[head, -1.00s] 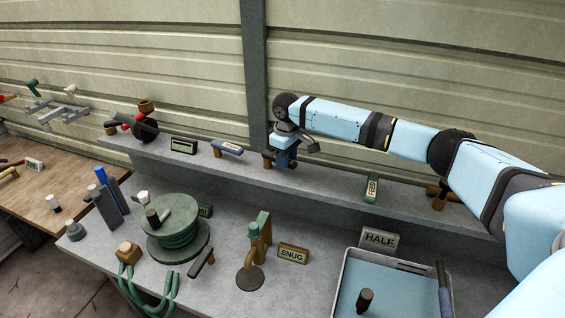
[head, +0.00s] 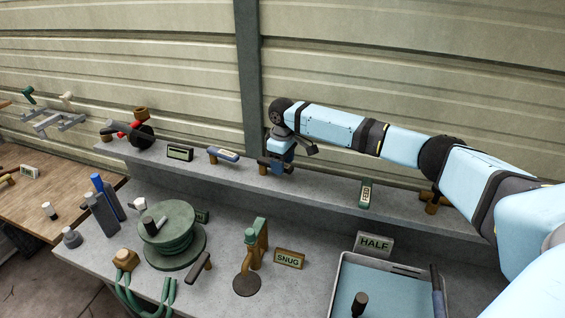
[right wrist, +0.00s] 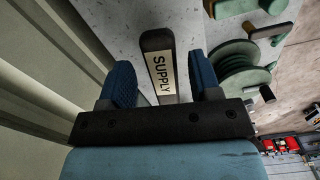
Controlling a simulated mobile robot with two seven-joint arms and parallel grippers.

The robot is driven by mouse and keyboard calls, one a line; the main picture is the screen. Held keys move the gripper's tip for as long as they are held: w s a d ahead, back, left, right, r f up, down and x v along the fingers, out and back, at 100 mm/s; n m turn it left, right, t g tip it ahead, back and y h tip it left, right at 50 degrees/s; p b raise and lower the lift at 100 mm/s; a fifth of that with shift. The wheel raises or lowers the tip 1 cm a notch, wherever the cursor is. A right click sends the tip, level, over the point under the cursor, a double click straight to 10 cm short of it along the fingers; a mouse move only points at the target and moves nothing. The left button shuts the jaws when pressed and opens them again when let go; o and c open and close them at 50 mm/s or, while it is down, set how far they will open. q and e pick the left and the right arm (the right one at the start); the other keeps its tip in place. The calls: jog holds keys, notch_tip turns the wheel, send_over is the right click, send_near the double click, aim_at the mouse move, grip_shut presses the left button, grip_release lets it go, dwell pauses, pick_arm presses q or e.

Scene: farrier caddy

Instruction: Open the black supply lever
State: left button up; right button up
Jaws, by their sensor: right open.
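The black supply lever (right wrist: 157,42) shows in the right wrist view as a dark bar with a cream label reading SUPPLY. My right gripper (right wrist: 163,83) is open. Its two blue fingers stand one on each side of the lever's near part, with a visible gap on both sides. In the head view my right gripper (head: 276,163) is at the raised back shelf and partly hides the lever (head: 264,160), which sits by a brass post. The lever's near end is hidden behind the gripper's black bar in the wrist view. My left gripper is not in view.
On the shelf (head: 325,184) are a blue labelled lever (head: 228,155) left of the gripper and a FEED label (head: 365,194) to the right. A green reel (head: 168,225), SNUG sign (head: 289,259), HALF sign (head: 374,244) and tray (head: 395,262) stand below. The corrugated wall is close behind.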

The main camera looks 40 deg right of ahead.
notch_tip(320, 180, up, 14)
jog(key=b, duration=0.2)
jog(key=shift+f, duration=0.2)
dwell(0.5)
